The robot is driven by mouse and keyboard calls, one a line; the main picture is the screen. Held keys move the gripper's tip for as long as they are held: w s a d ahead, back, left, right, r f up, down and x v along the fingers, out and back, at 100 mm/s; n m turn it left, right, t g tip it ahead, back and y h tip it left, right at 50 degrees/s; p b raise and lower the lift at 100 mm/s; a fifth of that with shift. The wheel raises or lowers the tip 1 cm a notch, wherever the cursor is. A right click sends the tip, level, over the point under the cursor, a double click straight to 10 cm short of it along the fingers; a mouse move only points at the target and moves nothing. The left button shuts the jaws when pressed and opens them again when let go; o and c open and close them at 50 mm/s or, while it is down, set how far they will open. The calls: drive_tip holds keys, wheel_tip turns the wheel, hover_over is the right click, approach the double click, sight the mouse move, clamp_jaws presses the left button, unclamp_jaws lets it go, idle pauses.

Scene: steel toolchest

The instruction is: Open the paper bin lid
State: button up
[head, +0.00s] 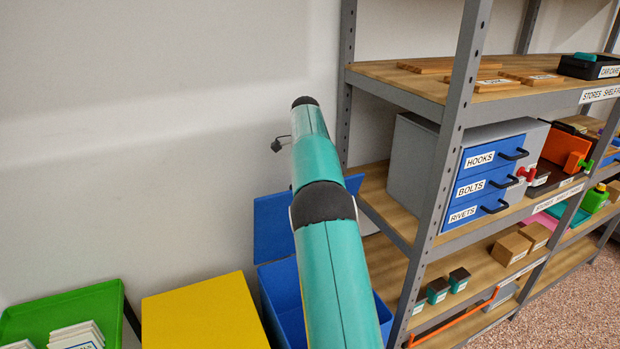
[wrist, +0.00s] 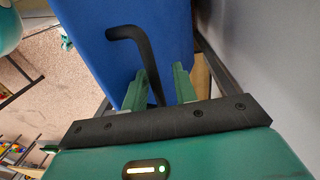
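A blue bin (head: 283,285) stands by the shelf in the head view, partly hidden by my arm. Its blue lid (head: 272,222) is raised at the back, near the wall. No label shows on it, so I cannot tell from lettering whether it is the paper bin. In the wrist view a blue panel (wrist: 105,55), apparently this lid, carries a bent black handle (wrist: 146,52). My gripper (wrist: 162,85) has its two green fingers apart, with the handle's lower end between them. A gap shows on the right of the handle. The fingers are hidden in the head view.
A yellow bin top (head: 200,315) and a green tray or bin top (head: 65,320) with white stacks are at lower left. A grey shelf rack (head: 440,170) with blue drawers (head: 485,175) stands close on the right. The wall is behind.

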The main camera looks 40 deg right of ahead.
drive_tip(key=shift+s+d+r, duration=0.2)
drive_tip(key=shift+d+r, duration=0.05)
drive_tip(key=shift+r, duration=1.35)
drive_tip(key=shift+s+a+r, duration=0.2)
drive_tip(key=shift+a+r, duration=0.05)
drive_tip(key=shift+r, duration=0.4)
drive_tip(key=s+r, duration=0.1)
drive_tip(key=s+a+r, duration=0.1)
drive_tip(key=r, duration=0.1)
drive_tip(key=s+a+r, duration=0.1)
drive_tip(key=r, duration=0.1)
drive_tip(key=shift+s+a+r, duration=0.1)
drive_tip(key=shift+s, duration=0.3)
drive_tip(key=s+a+r, duration=0.1)
drive_tip(key=s, duration=0.1)
drive_tip(key=s+a+r, duration=0.1)
drive_tip(key=s+a, duration=0.1)
drive_tip(key=s, duration=0.1)
drive_tip(key=s+a+r, duration=0.1)
drive_tip(key=s, duration=0.1)
drive_tip(key=shift+s+a+r, duration=0.2)
drive_tip(key=shift+s+r, duration=0.2)
